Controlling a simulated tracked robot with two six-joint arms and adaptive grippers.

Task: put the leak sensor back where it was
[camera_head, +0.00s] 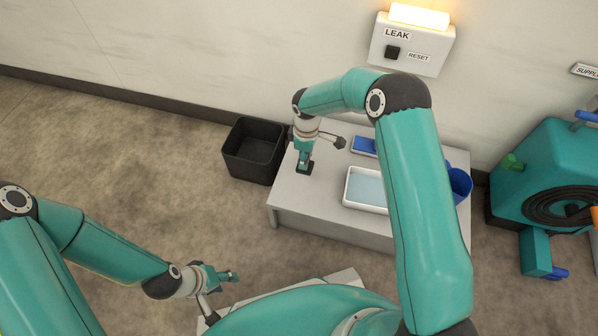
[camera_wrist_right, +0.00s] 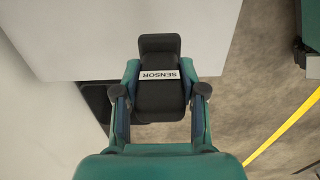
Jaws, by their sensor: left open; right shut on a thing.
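The leak sensor (camera_wrist_right: 159,100) is a black block with a white "SENSOR" label, which reads upside down in the right wrist view. My right gripper (camera_wrist_right: 160,75) is shut on it, one finger on each side. In the head view my right gripper (camera_head: 304,164) points down at the left end of the grey table (camera_head: 320,218). The sensor shows there only as a small dark shape at the fingertips, and I cannot tell whether it touches the tabletop. My left gripper (camera_head: 230,277) is open and empty, low at the left, away from the table.
A black bin (camera_head: 240,165) stands left of the table. A white tray (camera_head: 349,201) of pale blue liquid, a blue item (camera_head: 364,145) and a blue container (camera_head: 461,184) are further right. A LEAK box (camera_head: 412,46) with a lit lamp hangs on the wall. A teal machine (camera_head: 535,150) stands at right.

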